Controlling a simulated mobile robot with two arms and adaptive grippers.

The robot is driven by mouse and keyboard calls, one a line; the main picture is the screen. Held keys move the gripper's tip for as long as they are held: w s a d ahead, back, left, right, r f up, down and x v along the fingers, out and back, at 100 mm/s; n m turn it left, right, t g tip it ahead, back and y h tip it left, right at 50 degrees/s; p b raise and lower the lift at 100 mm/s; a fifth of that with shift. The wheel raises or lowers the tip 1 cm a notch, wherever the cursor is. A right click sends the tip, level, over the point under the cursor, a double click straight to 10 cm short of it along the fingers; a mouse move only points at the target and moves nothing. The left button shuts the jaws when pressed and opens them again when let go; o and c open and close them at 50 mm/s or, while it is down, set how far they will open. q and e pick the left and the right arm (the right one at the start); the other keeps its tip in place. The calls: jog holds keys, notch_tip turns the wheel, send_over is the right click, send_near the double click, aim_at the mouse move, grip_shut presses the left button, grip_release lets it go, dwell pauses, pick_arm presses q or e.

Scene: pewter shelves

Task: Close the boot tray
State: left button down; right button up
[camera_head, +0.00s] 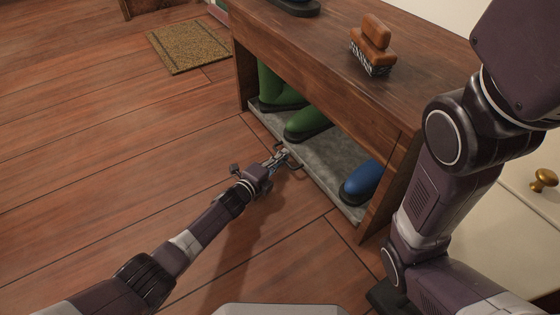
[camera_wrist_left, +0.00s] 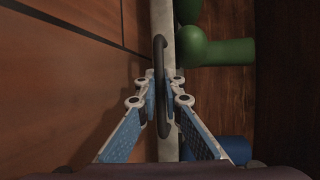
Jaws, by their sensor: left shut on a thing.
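The boot tray (camera_head: 325,167) is a flat grey tray at the bottom of a wooden bench. Its front edge lies close to the line of the bench's front; I cannot tell how exactly flush it is. A dark curved handle (camera_wrist_left: 160,54) stands out from the tray's pale front edge (camera_wrist_left: 165,20). My left gripper (camera_head: 281,158) is at the middle of that front edge. In the left wrist view its fingers (camera_wrist_left: 164,100) are shut on the handle, one on each side. My right arm shows at the right, but its gripper is out of view.
Green boots (camera_head: 308,123) and a blue boot (camera_head: 363,182) lie on the tray. The wooden bench (camera_head: 330,62) has a brush (camera_head: 372,45) on top. A doormat (camera_head: 188,45) lies on the floor behind. A pale cabinet with a brass knob (camera_head: 543,180) is at right. The floor left is clear.

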pick_arm(q)
jog(key=shift+w+d+r, duration=0.1)
jog(key=shift+d, duration=0.05)
jog(key=c, duration=2)
grip_release()
jog(key=shift+d, duration=0.15)
jog(key=shift+c, duration=0.2)
jog(key=shift+s+a, duration=0.5)
jog(key=shift+s, duration=0.05)
jog(key=v, duration=1)
jog(key=shift+s+a+r, duration=0.15)
jog(key=shift+s, duration=0.1)
